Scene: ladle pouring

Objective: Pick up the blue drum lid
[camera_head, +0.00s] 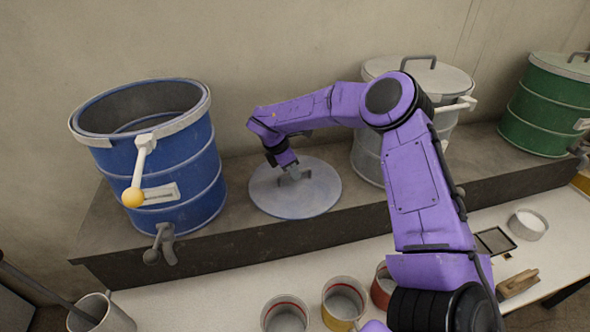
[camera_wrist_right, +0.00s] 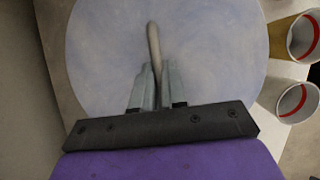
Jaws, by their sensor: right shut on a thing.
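The drum lid (camera_head: 318,203) is a round, grey-blue disc on the dark shelf, to the right of the open blue drum (camera_head: 190,170). My right gripper (camera_head: 293,172) is over the lid's middle. In the right wrist view the lid (camera_wrist_right: 100,50) fills most of the picture, and my right gripper (camera_wrist_right: 156,80) is shut on the lid's upright handle (camera_wrist_right: 154,45). Whether the lid touches the shelf is hard to tell. My left gripper is not in view.
A grey lidded drum (camera_head: 370,150) stands behind my right arm, and a green lidded drum (camera_head: 548,105) stands at far right. Several cups, including a yellow one (camera_head: 344,305), stand on the white bench (camera_head: 200,298) below the shelf (camera_head: 100,225). A wall rises behind.

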